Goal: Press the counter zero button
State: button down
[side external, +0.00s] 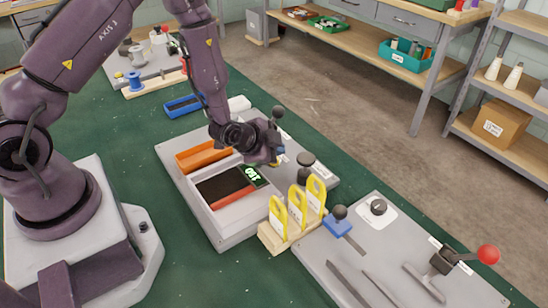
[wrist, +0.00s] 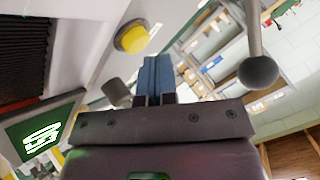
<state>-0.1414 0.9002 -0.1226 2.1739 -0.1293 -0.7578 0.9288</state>
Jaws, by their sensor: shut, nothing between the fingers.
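The counter display with green digits (wrist: 36,132) is at lower left. In the side view my gripper (side external: 279,152) is low over the grey console (side external: 235,231), right of the display (side external: 253,175), and largely hides the button area.
A ball-topped lever (wrist: 258,72) stands right of my fingers in the wrist view. A dark knob (side external: 305,160) is close by on the console. Yellow threaders (side external: 298,200) stand on a wooden block at the front. An orange tray (side external: 203,157) lies left.

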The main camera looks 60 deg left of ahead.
jog(key=shift+s+a+f, duration=0.15)
jog(key=shift+f, duration=0.35)
jog(key=shift+r, duration=2.55)
jog(key=s+d+r+n+g+h, duration=0.1)
jog(key=s+r+n, duration=0.15)
jog(key=r, duration=0.65)
jog(key=s+d+r+n+g, duration=0.1)
jog(key=s+r, duration=0.3)
jog(key=r, duration=0.5)
jog(key=s+r+n+g, duration=0.1)
jog(key=s+r, duration=0.3)
jog(key=s, duration=0.4)
jog(key=s+r+n, duration=0.3)
jog(key=s+r, duration=0.1)
jog(key=s, duration=0.4)
jog(key=shift+r+g, duration=0.3)
jog(key=shift+g, duration=0.1)
